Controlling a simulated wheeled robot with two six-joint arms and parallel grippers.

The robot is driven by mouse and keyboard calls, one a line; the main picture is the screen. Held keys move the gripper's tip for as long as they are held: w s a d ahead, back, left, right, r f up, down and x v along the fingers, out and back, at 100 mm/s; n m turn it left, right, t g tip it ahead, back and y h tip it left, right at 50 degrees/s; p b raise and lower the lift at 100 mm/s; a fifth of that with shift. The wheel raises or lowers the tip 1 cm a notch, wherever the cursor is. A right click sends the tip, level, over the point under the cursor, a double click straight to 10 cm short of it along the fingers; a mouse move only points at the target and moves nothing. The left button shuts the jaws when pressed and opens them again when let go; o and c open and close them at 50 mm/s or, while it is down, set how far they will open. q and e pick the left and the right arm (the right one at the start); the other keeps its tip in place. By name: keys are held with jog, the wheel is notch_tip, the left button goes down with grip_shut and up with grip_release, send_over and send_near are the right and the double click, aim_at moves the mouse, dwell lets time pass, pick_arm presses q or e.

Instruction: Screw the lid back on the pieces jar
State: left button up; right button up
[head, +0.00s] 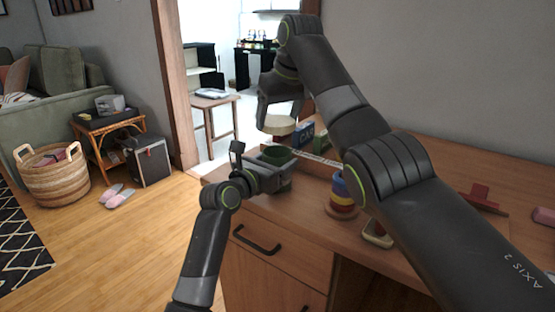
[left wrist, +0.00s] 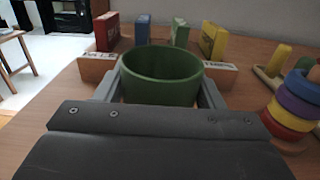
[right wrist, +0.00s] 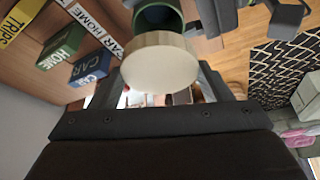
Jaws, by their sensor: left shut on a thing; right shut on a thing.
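The pieces jar is a green open-topped cup (head: 278,154), upright at the desk's left end; it also fills the middle of the left wrist view (left wrist: 160,82). My left gripper (head: 277,168) is shut around its sides. The lid is a round cream disc with a wood-like rim (head: 278,124), seen face-on in the right wrist view (right wrist: 160,68). My right gripper (head: 281,108) points down and is shut on the lid. The lid hangs above the jar with a gap between them. The bottom of the jar's inside is hidden.
Behind the jar on the desk (head: 440,175) stand labelled blocks, including a blue one (head: 303,132), and lettered strips (left wrist: 98,68). A stacking-ring toy (head: 342,190) stands to the right. A red piece (head: 483,198) lies farther right.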

aim_at(278, 134)
jog(key=shift+f, duration=2.15)
jog(key=shift+f, duration=0.15)
jog(key=shift+f, duration=0.75)
jog(key=shift+f, duration=0.6)
pick_arm(q)
grip_shut()
pick_arm(e)
jog(key=m, duration=0.2)
jog(key=m+h, duration=0.1)
jog(key=m, duration=0.1)
jog(key=m+h, duration=0.1)
jog(key=m, duration=0.1)
jog(key=shift+a+m, duration=0.25)
jog(key=shift+m, duration=0.05)
jog(key=m+h, duration=0.2)
jog(key=m, duration=0.3)
jog(key=shift+a+r, duration=0.1)
jog(key=shift+a, duration=0.05)
jog(key=shift+m+h, duration=0.5)
jog(key=shift+m, duration=0.2)
